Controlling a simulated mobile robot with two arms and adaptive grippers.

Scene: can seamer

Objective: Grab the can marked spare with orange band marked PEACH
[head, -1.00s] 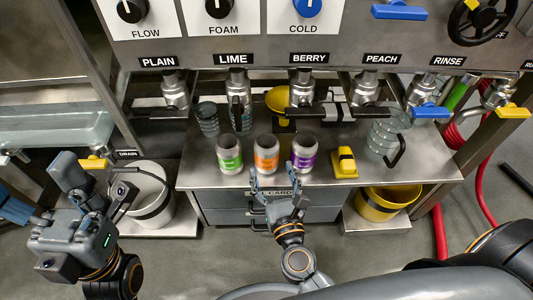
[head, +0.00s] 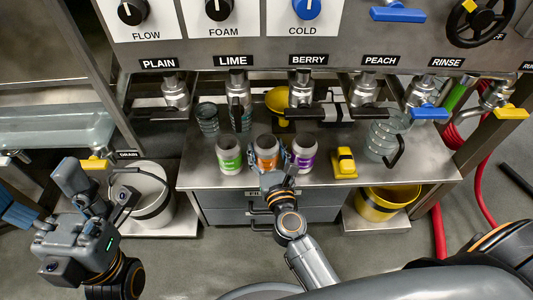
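The can with the orange band (head: 266,142) stands upright on the metal shelf, in the middle of a row of three cans. The lettering on its band is too small to read. My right gripper (head: 267,160) is at this can, its two fingers spread on either side of it and the palm on the near side. The fingers look open, and I cannot see whether they touch the can. They hide part of the orange band. My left gripper (head: 112,199) is off to the left, away from the cans, and its finger opening is unclear.
A green-banded can (head: 229,155) stands close on the left and a purple-banded can (head: 303,153) close on the right. A yellow block-shaped item (head: 345,163) and a glass pitcher (head: 384,139) are further right. Taps hang above the shelf (head: 208,181).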

